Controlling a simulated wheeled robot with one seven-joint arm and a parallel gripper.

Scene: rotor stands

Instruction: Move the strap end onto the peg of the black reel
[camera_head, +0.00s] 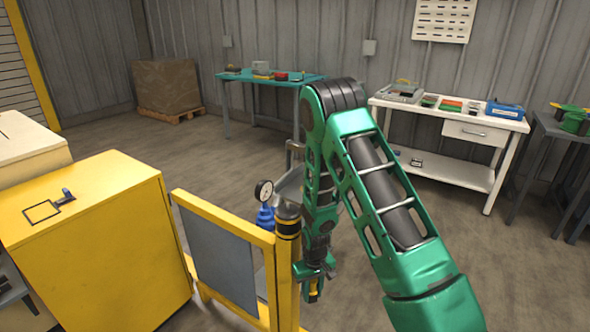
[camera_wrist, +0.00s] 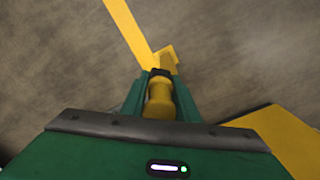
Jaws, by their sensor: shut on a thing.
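My gripper (camera_head: 315,279) hangs pointing down, just right of the yellow post of a framed panel. It is shut on a yellow piece with a black band (camera_head: 314,290). In the wrist view, the green fingers of my gripper (camera_wrist: 159,97) stand on either side of this yellow piece (camera_wrist: 159,95), the black band at its far end. I cannot tell for sure whether it is the strap end. I cannot make out a black reel or its peg in either view.
The yellow frame with a grey panel (camera_head: 222,258) stands close to the left of my gripper. Behind it are a blue fitting (camera_head: 265,218) and a round gauge (camera_head: 264,191). A yellow cabinet (camera_head: 100,245) stands at the left. Open floor lies beyond, before the white bench (camera_head: 450,177).

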